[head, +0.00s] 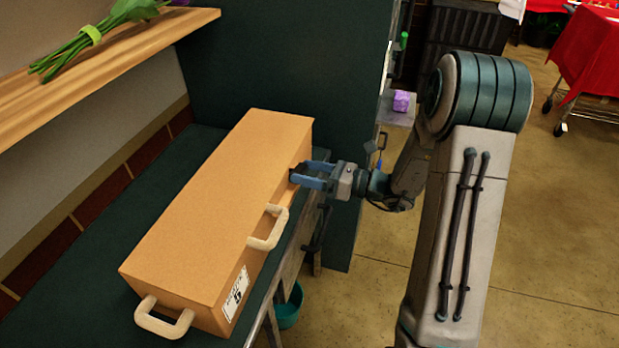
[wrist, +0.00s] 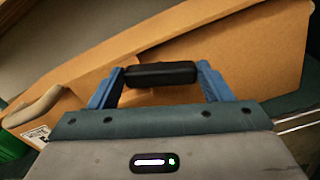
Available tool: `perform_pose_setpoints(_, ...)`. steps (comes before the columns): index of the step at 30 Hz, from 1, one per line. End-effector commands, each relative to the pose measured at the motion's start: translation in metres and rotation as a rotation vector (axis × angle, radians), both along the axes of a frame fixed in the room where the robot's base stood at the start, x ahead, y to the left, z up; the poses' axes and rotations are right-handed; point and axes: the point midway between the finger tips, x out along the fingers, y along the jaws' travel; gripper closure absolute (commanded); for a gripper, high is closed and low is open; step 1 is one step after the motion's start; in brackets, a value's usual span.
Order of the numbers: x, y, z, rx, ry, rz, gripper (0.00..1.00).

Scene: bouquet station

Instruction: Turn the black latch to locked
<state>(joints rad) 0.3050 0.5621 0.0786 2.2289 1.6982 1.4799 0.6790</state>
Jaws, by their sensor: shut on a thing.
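The black latch (wrist: 160,74) is a short dark bar on the side of a long orange-tan box (head: 215,200). In the wrist view it lies roughly level across the picture, between the two blue fingers of my gripper (wrist: 160,80). In the head view my gripper (head: 308,175) reaches the box's right side near its far end, and only a small dark bit of the latch (head: 296,172) shows beside the fingers. My gripper is shut on the latch, one finger at each end of the bar. No lock marking is readable.
The box rests on a dark green bench (head: 70,270). A wooden shelf (head: 120,55) holds flowers. Open floor lies right.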

Motion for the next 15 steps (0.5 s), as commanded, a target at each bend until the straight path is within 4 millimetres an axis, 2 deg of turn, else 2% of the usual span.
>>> perform_pose_setpoints(6,-0.0006,-0.0003,-0.0026,-0.063,-0.155,-0.001,0.50)
perform_pose_setpoints(15,-0.0015,0.0005,-0.0007,-0.116,-0.286,0.000,0.50)
